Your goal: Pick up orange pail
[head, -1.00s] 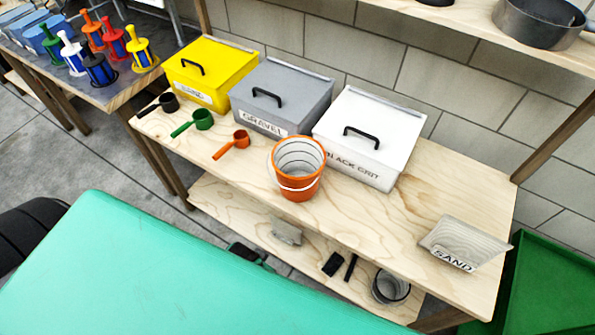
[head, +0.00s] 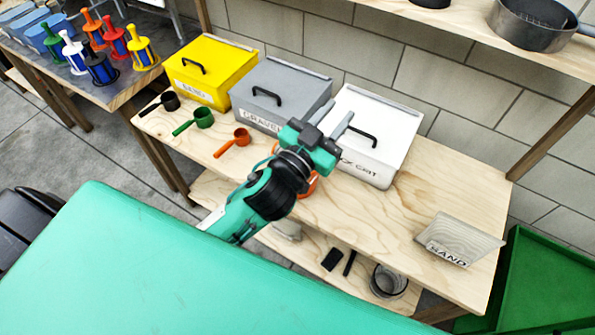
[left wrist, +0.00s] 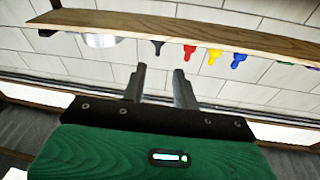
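The orange pail (head: 311,186) stands on the wooden bench. My left arm hides most of it in the head view, and only slivers of its orange side show. My left gripper (head: 338,117) is above and beyond the pail, in front of the white box. Its two fingers are apart with nothing between them. The left wrist view shows the same open fingers (left wrist: 161,80) pointing at the wall and a shelf, with no pail in sight. My right gripper is in neither view.
Yellow (head: 212,72), grey (head: 278,95) and white (head: 375,130) lidded boxes line the back of the bench (head: 400,225). Black (head: 168,101), green (head: 203,117) and orange (head: 242,136) scoops lie in front. A sand sign (head: 460,238) stands at right. The bench between pail and sign is clear.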

